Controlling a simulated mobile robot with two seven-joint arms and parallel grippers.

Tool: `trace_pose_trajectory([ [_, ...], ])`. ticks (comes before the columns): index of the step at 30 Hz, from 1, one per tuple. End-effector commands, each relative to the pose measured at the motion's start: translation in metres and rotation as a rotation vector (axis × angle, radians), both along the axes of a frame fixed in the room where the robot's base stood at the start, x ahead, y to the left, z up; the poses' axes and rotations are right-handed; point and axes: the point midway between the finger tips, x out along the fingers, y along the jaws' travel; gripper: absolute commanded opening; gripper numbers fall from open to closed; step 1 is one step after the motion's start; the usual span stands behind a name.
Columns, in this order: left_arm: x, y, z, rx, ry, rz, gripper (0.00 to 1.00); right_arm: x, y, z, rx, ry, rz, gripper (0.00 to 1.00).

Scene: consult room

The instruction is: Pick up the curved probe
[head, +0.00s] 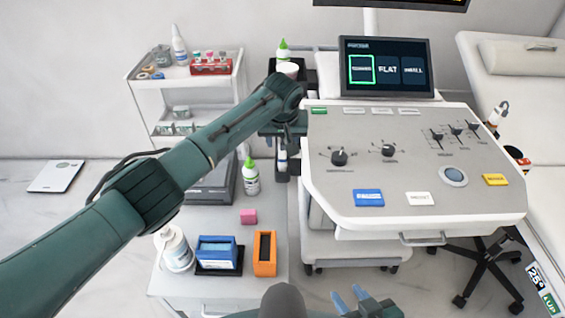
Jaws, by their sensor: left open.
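My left arm reaches across from the left to the ultrasound console's left side. My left gripper (287,128) points down there, open, its fingers small and dark against the holder behind. A white probe-like piece (283,159) stands in a dark holder just below it, apart from the fingers as far as I can tell. On the console's right side are a white piece with a dark tip (497,113) and a dark piece with an orange-red part (516,154). I cannot tell which is the curved probe. My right gripper (350,297), with blue fingertips, is open and empty at the bottom edge.
The console panel (400,200) and its screen (387,68), with the left option framed green, fill the centre. A low white cabinet (225,285) holds bottles, a blue box and an orange box. A trolley (150,95) stands behind, an exam bed (525,85) right.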

Motion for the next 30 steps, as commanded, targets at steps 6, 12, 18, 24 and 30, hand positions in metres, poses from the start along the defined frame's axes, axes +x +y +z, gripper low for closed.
trace_pose_trajectory([
  [6, 0.0007, -0.0004, -0.0012, -0.001, -0.001, -0.001, 0.47, -0.0005, 0.0000, -0.0003, 0.000, 0.001, 0.000, 0.36],
  [12, 0.0007, -0.0002, -0.0011, -0.001, -0.001, 0.000, 0.34, -0.0013, 0.0001, -0.0007, 0.000, 0.003, 0.000, 0.36],
  [18, 0.0006, -0.0001, -0.0011, -0.001, -0.001, 0.000, 0.17, -0.0017, 0.0003, -0.0009, 0.000, 0.003, 0.000, 0.36],
  [24, 0.0008, -0.0003, -0.0003, -0.001, -0.002, 0.000, 0.04, -0.0017, 0.0003, -0.0007, 0.000, 0.003, 0.000, 0.36],
  [30, 0.0009, -0.0003, 0.0010, -0.001, -0.002, 0.000, 0.04, -0.0017, 0.0005, -0.0006, 0.000, 0.003, 0.000, 0.36],
])
